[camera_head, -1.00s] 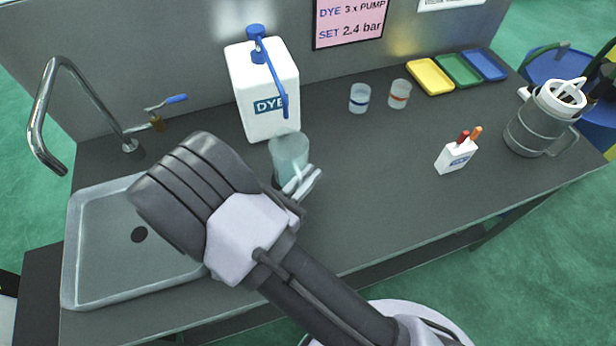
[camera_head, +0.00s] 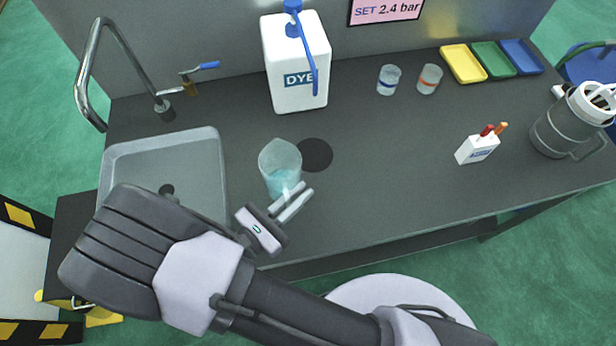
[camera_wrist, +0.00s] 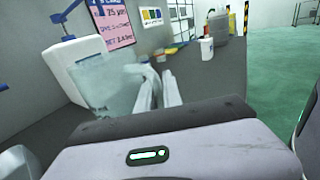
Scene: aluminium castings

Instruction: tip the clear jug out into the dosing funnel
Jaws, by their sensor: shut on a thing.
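The clear jug (camera_head: 279,160), with pale blue-green liquid low inside, is near upright in front of the dye dispenser. My gripper (camera_head: 290,200) is shut on its near side. In the wrist view the see-through jug (camera_wrist: 102,82) is at the left, beside the fingers of my gripper (camera_wrist: 158,90). I cannot tell how far the jug is above the bench. I cannot make out a dosing funnel for certain; a grey handled vessel with a white open top (camera_head: 565,125) stands at the far right.
The white dye dispenser (camera_head: 297,75) stands behind the jug, and a dark disc (camera_head: 318,155) lies beside it. The sink (camera_head: 205,160) and tap (camera_head: 90,75) are left. Two small cups (camera_head: 388,82), coloured trays (camera_head: 463,64) and a marker holder (camera_head: 476,150) are right. The middle bench is clear.

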